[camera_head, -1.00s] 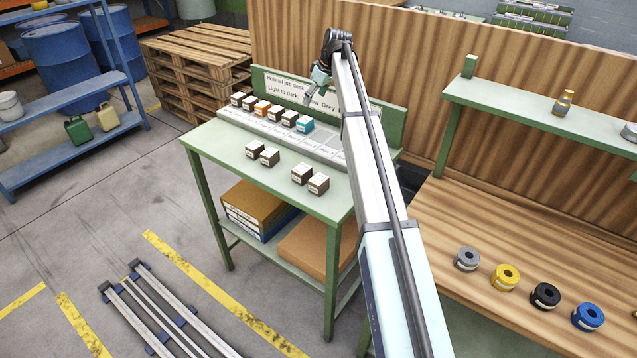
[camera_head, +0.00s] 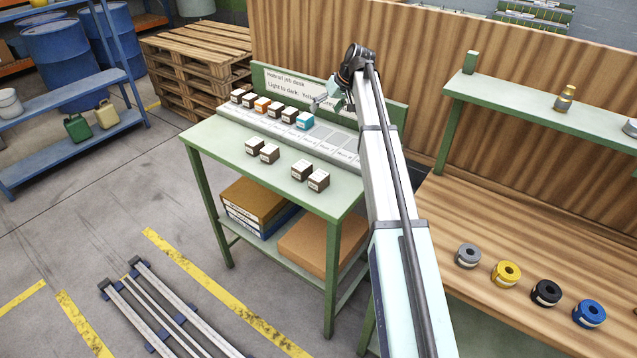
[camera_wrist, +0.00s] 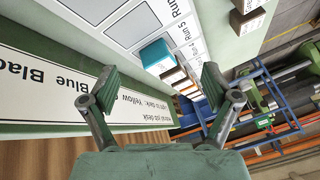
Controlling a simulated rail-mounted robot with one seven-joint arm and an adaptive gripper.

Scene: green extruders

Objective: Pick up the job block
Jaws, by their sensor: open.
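Several small job blocks stand on the green desk (camera_head: 215,150). A row of them sits in the slots of the grey tray (camera_head: 335,148); an orange one (camera_head: 262,104) and a teal one (camera_head: 305,121) stand out by colour. Two dark blocks (camera_head: 262,150) and two more (camera_head: 310,176) stand apart on the front of the desk. My gripper (camera_head: 325,102) is above the back of the tray, to the right of the teal block. In the wrist view my gripper (camera_wrist: 160,85) is open and empty, with the teal block (camera_wrist: 156,56) ahead between the fingers.
A green board with a white sign (camera_head: 290,88) rises behind the tray, close to my gripper. To the right, a wooden bench (camera_head: 520,225) holds several spools, with a green shelf (camera_head: 530,105) above. The tray's right slots look empty.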

